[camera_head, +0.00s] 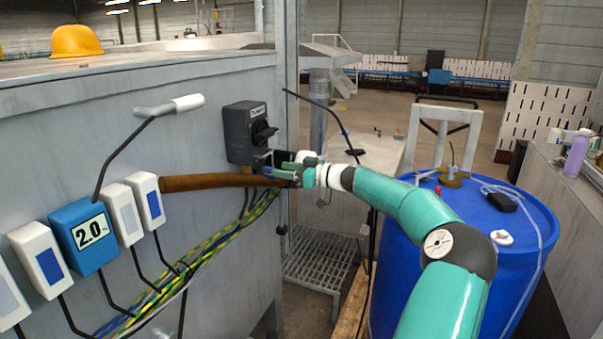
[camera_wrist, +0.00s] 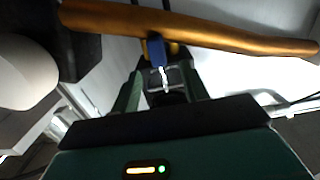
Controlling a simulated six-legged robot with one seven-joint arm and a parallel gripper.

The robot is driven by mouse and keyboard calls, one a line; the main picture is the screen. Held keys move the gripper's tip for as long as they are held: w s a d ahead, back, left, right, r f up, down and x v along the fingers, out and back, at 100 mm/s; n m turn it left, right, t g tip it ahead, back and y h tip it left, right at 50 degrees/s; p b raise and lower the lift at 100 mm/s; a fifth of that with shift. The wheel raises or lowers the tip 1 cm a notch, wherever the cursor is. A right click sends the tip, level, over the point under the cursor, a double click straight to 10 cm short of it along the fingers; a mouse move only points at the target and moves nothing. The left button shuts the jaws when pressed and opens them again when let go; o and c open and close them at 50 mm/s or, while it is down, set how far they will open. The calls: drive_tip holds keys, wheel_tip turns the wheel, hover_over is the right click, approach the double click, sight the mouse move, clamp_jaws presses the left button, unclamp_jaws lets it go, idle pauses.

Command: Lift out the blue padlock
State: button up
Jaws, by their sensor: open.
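The blue padlock (camera_wrist: 156,50) shows in the wrist view as a small blue body just ahead of my gripper (camera_wrist: 163,84). A silvery metal piece, seemingly its shackle, lies between the two green fingers. In the head view the padlock (camera_head: 268,171) is a small blue patch, mostly hidden by my gripper (camera_head: 272,169) at the dark rotary switch box (camera_head: 240,132). The jaws are open around the metal piece; I cannot tell whether they touch it.
A brown bar (camera_head: 212,182) runs across just beside my gripper and also crosses the wrist view (camera_wrist: 215,31). Yellow-green cables (camera_head: 222,240) hang below. Grey and blue boxes (camera_head: 84,235) line the cabinet wall. A blue drum (camera_head: 510,235) stands right, under my arm.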

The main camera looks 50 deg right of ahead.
sight(269, 168)
drive_tip(key=x, duration=0.5)
drive_tip(key=shift+w+a, duration=0.1)
drive_tip(key=shift+w, duration=0.2)
clamp_jaws()
